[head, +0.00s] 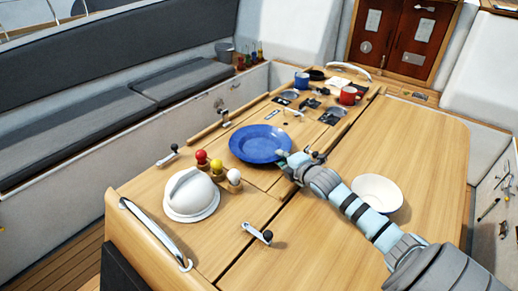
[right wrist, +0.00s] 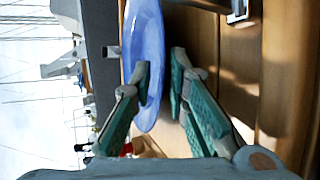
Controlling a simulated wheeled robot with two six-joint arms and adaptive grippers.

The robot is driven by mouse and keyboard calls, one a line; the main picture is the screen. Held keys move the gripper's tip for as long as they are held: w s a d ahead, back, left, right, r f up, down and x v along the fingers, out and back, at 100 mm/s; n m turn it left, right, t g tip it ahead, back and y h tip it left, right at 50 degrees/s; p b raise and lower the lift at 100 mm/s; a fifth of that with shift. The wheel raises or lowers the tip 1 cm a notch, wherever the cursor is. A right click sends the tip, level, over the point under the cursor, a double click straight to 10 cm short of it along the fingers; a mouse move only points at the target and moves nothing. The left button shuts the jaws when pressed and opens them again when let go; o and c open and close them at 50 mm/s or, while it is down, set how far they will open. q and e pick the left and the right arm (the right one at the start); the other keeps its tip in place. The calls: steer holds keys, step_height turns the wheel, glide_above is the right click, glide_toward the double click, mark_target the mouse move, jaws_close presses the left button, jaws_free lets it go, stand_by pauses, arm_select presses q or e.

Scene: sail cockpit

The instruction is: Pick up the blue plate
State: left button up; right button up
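The blue plate (head: 260,143) lies flat on the wooden cockpit table (head: 330,235), left of centre in the head view. It also shows edge-on in the right wrist view (right wrist: 146,45). My right gripper (head: 282,163) is at the plate's near right rim. In the right wrist view its fingers (right wrist: 161,80) are apart, one in front of the plate's upper face and the other beyond the rim. I see a gap between the rim and that second finger; I cannot tell whether the first finger touches. My left gripper is not in view.
The table's right side is mostly clear.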

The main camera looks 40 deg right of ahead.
steer(key=shift+x, duration=0.85)
steer(key=shift+s+r, duration=0.15)
steer(key=shift+s, duration=0.2)
steer(key=shift+c, duration=0.6)
jaws_close()
steer(key=shift+w, duration=0.1)
